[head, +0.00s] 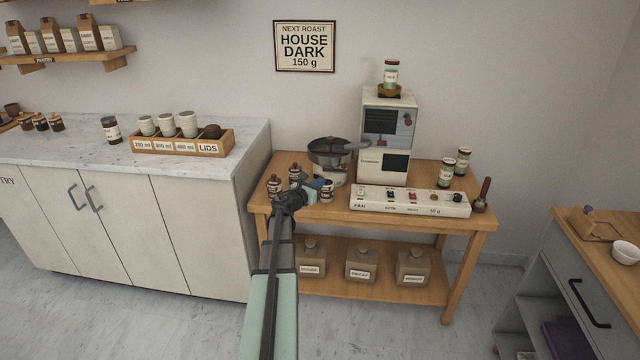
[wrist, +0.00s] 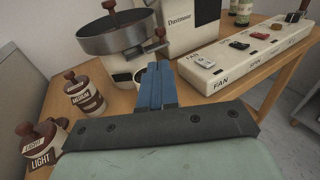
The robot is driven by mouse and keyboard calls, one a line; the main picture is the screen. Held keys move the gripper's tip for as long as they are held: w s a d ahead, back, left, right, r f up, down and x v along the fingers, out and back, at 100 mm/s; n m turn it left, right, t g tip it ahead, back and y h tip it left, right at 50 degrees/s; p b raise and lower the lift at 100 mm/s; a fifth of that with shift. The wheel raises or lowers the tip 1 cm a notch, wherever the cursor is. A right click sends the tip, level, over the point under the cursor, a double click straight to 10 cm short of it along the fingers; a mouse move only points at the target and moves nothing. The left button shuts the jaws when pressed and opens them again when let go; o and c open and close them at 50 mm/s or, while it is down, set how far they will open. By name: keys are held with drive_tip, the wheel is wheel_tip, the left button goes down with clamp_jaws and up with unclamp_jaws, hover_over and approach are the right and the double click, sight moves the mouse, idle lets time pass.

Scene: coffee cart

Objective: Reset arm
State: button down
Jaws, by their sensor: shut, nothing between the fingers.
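My gripper (wrist: 157,88) is shut and empty, with its blue fingers pressed together in the wrist view. In the head view my arm reaches from the bottom centre to the front left of the wooden table (head: 478,223), and my gripper (head: 318,186) is above its top. The fingers point toward the base of the roaster with the round metal pan (wrist: 117,33). A dark-topped cup or jar behind the fingers is partly hidden.
Jars labelled LIGHT (wrist: 42,145) and MEDIUM (wrist: 85,97) stand left of my fingers. A control panel (head: 410,201) with a FAN switch lies to the right, before the white machine (head: 385,140). A counter (head: 60,150) is at left. Floor space is clear in front.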

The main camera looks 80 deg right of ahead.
idle(0.5)
drive_tip(key=s+a+f+m+y, duration=0.2)
drive_tip(key=a+f+m+y, duration=0.4)
drive_tip(key=m, duration=0.5)
drive_tip(key=s+a+f+m+y, duration=0.2)
drive_tip(key=a+f+m+y, duration=0.1)
drive_tip(key=a+f+m, duration=0.65)
drive_tip(key=w+a+f+m+t+y, duration=0.1)
drive_tip(key=w+a+f+t+y, duration=0.15)
drive_tip(key=w+a+f, duration=0.75)
drive_tip(key=w+a+f+t+y, duration=0.1)
drive_tip(key=w+a+f+y, duration=0.35)
drive_tip(key=a, duration=1.05)
drive_tip(key=w+a+f+m+t+y, duration=0.1)
drive_tip(key=w+a+f+t, duration=0.1)
drive_tip(key=w+a+f, duration=0.65)
drive_tip(key=s+a+f+n+g, duration=0.1)
drive_tip(key=a+n, duration=0.2)
drive_tip(key=a, duration=0.9)
drive_tip(key=s+a+f+n+g+h, duration=0.1)
drive_tip(key=a+f+n+g, duration=0.1)
drive_tip(key=a, duration=1.1)
drive_tip(key=s+a+f+n+g, duration=0.1)
drive_tip(key=a+n, duration=0.4)
drive_tip(key=a, duration=0.7)
drive_tip(key=shift+s+a+f+h, duration=0.3)
drive_tip(key=shift+s+a+f, duration=0.1)
drive_tip(key=shift+f, duration=0.3)
